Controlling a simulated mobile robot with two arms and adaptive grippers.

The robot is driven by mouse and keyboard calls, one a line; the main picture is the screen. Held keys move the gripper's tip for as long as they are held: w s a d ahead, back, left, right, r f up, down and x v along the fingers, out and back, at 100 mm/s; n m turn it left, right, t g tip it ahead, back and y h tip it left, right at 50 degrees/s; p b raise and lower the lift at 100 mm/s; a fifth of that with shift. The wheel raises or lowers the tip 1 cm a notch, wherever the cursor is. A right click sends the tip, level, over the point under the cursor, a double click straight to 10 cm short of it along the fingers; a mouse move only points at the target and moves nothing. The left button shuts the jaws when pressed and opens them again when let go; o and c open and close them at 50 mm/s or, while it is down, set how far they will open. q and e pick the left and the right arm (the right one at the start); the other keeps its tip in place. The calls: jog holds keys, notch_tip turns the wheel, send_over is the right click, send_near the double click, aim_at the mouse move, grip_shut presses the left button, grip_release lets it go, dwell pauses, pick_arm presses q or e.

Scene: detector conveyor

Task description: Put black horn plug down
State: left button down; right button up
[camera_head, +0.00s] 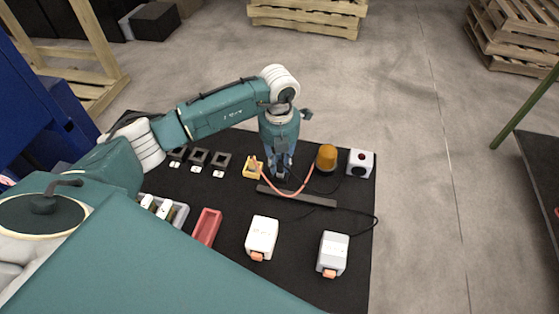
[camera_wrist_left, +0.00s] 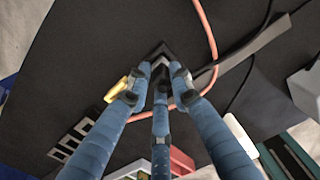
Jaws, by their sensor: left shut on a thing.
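My left gripper (camera_head: 283,166) points down at the black mat, behind the dark bar and between the yellow block and the orange beacon. In the left wrist view its blue fingers (camera_wrist_left: 160,80) close around a small black piece, the black horn plug (camera_wrist_left: 157,50), which shows just past the fingertips. The plug is dark against the dark mat, so I cannot tell whether it touches the mat. In the head view the fingers mostly hide it. My right gripper is not in view.
A yellow block (camera_head: 252,168) with a red cable stands left of the gripper; an orange beacon (camera_head: 326,158) and a white button box (camera_head: 360,163) stand right. A dark bar (camera_head: 297,196), two white boxes (camera_head: 262,237) (camera_head: 333,254) and a red tray (camera_head: 206,227) lie nearer.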

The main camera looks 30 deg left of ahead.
aim_at(280, 162)
pick_arm(q)
jog(key=c, duration=2)
grip_release()
jog(key=shift+f, duration=0.15)
jog(key=o, duration=0.5)
jog(key=shift+c, duration=0.2)
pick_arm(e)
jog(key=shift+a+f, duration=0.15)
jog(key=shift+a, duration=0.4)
pick_arm(q)
jog(key=shift+r, duration=0.4)
notch_tip(280, 162, up, 12)
jog(key=b, duration=0.3)
jog(key=shift+f, duration=0.2)
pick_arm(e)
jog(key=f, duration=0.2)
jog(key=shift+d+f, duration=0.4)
